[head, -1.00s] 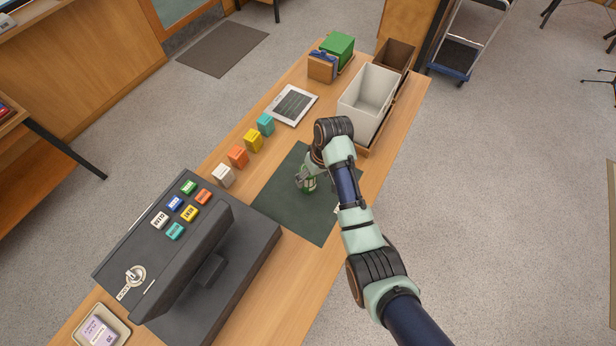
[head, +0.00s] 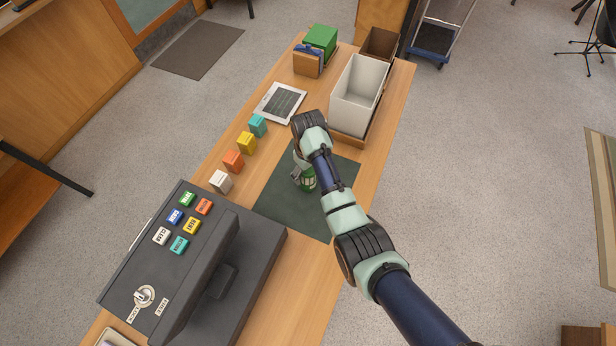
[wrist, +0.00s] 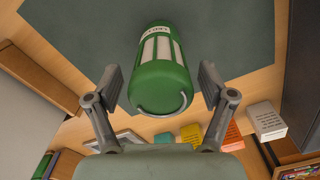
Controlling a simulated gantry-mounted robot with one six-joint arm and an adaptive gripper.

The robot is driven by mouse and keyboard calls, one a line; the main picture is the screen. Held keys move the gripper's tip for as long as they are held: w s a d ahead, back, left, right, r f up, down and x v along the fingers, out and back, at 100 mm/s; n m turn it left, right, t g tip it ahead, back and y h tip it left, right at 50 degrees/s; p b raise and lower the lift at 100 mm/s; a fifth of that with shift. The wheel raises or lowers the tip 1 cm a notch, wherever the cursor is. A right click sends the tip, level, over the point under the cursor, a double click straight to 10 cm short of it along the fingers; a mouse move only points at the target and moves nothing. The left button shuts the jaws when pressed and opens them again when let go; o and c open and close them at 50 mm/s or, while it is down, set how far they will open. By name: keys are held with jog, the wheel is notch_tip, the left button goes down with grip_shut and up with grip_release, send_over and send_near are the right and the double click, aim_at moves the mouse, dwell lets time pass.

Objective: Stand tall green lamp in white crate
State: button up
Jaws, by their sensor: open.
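The tall green lamp (head: 308,181) stands on the dark green mat on the counter, partly covered by my arm in the head view. In the wrist view the lamp (wrist: 158,70) is green with pale panels and a wire handle. My gripper (wrist: 158,85) is open, with one finger on each side of the lamp and a visible gap at both sides. In the head view my gripper (head: 298,172) is small and partly hidden beside the lamp. The white crate (head: 357,93) stands upright and looks empty, farther back on the counter at the right.
A brown bin (head: 379,44) stands behind the crate. A green box (head: 320,39) and a cardboard box (head: 307,63) are at the back left. A tablet-like panel (head: 280,103) and several coloured blocks (head: 246,142) line the left edge. A cash register (head: 200,260) fills the near end.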

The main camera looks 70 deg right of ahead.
jog(key=shift+f, duration=0.35)
jog(key=shift+r, duration=0.1)
jog(key=c, duration=1.5)
